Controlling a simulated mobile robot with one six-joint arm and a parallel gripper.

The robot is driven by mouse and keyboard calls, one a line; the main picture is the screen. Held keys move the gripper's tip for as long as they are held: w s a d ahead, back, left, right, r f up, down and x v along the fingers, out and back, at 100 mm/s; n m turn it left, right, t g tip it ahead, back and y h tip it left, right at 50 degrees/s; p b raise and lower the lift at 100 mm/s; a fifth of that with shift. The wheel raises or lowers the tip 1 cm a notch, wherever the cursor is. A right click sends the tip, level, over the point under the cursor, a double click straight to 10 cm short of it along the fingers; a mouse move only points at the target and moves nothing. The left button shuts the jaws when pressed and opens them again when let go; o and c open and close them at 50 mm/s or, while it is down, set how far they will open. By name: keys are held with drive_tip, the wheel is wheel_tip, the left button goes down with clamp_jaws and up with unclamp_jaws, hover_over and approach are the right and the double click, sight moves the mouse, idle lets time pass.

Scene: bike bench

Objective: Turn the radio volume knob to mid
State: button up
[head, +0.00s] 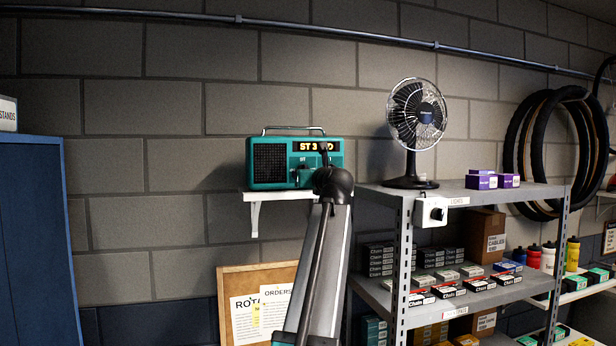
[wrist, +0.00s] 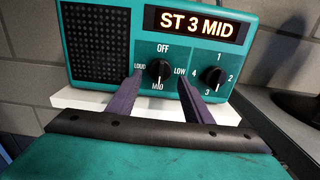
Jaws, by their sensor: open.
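The teal radio (head: 252,150) sits on a small white wall shelf (head: 256,197); it also fills the top of the wrist view (wrist: 100,48). Its lit display (wrist: 197,25) reads "ST 3 MID". The black volume knob (wrist: 159,71) has OFF above, LOUD left, LOW right and MID below; its white mark points down at MID. My gripper (wrist: 160,84) is open, with one finger on each side of this knob's lower part; contact cannot be told. In the head view my arm hides part of the radio's front.
A second knob (wrist: 211,79), marked 1 to 4, is just right of my right finger. A metal rack (head: 372,190) with a fan (head: 416,115) and boxes stands to the right. A blue cabinet (head: 35,230) stands at left, with bare wall between it and the radio.

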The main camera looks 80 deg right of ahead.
drive_tip(key=b+v, duration=0.5)
drive_tip(key=v, duration=0.8)
drive_tip(key=shift+s+a, duration=0.2)
drive_tip(key=shift+a, duration=0.1)
